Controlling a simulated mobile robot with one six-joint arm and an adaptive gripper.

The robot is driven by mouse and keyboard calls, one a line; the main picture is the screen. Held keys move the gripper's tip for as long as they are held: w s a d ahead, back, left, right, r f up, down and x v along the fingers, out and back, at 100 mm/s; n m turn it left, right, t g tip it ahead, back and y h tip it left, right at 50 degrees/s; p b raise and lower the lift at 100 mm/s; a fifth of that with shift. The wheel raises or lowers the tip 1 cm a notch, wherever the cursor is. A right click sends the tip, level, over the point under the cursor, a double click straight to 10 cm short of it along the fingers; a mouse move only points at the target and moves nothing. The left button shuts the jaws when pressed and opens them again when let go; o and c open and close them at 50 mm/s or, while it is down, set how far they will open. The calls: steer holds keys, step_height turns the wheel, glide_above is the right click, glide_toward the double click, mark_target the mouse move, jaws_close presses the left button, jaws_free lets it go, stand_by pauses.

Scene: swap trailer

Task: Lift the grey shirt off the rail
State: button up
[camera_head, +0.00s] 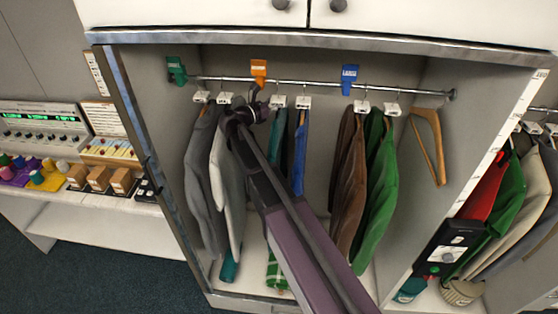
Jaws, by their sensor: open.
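Two greyish garments hang at the left end of the metal rail (330,83): a darker grey one (203,185) and a lighter grey one (226,190) just right of it. I cannot tell from here which is the grey shirt. Both hang from hangers with white tags. My gripper (265,97) is open, just below the rail by the orange size marker (258,71), right of the lighter garment's hanger. It appears empty; whether it touches anything is unclear. My arm crosses the middle of the closet and hides part of the garments behind it.
A blue garment (299,155), a brown one (347,165) and a green one (377,190) hang further right, then an empty wooden hanger (428,140). Side walls (130,120) bound the closet.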

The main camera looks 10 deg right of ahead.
steer(key=shift+c, duration=0.2)
jaws_close()
steer(key=shift+r, duration=0.2)
